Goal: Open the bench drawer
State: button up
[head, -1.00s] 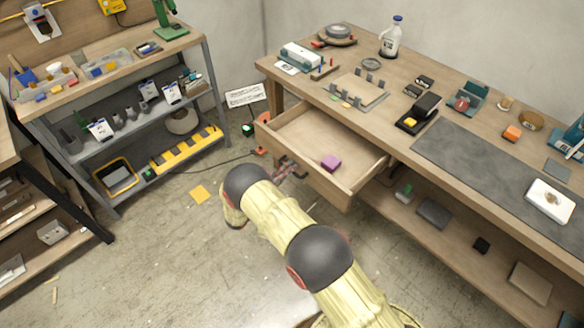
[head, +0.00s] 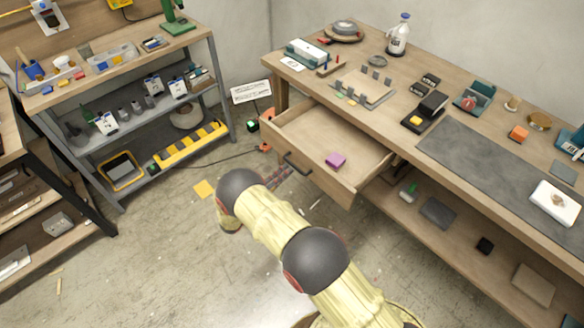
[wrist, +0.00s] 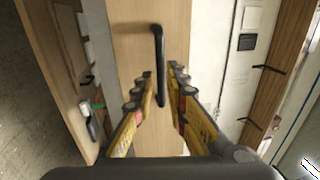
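The bench drawer (head: 357,160) is pulled out from the left part of the workbench, and its inside shows. A purple block (head: 336,160) lies in it. Its dark bar handle (head: 297,164) is on the drawer front; the handle also shows in the wrist view (wrist: 158,45). My gripper (wrist: 162,74) is open, its yellow fingers apart and pointing at the drawer front. The handle is ahead of the fingertips, in line with the gap, and appears free of them. In the head view, my gripper (head: 277,178) is partly hidden by my arm, just short of the handle.
The workbench top (head: 390,135) holds several tools and a white bottle (head: 398,35). A lower shelf (head: 440,235) runs under it. A grey metal shelf unit (head: 135,130) stands at the left.

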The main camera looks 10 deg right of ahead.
jog(key=v, duration=0.7)
jog(key=shift+s+a, duration=0.2)
jog(key=shift+a, duration=0.05)
jog(key=shift+f, duration=0.1)
jog(key=s+d+f+m+g, duration=0.5)
jog(key=s+f+m, duration=0.2)
jog(key=m, duration=0.2)
jog(key=s+d+r+m+g+y, duration=0.3)
jog(key=s+r+m+g, duration=0.25)
jog(key=m, duration=0.35)
jog(key=s+d+r+m+t+y, duration=0.1)
jog(key=s+d+r+m+y, duration=0.2)
jog(key=r, duration=1)
jog(key=s+d+r+m+t+y, duration=0.2)
jog(key=s+d+r+m+y, duration=0.2)
jog(key=s+r+m, duration=0.6)
jog(key=s+d+r+m+t+y, duration=0.1)
jog(key=s+d+r+m+y, duration=0.3)
jog(key=r+m, duration=0.8)
notch_tip(320, 180, up, 6)
jog(key=s+y, duration=0.2)
jog(key=shift+s+d, duration=0.25)
jog(key=shift+s, duration=0.1)
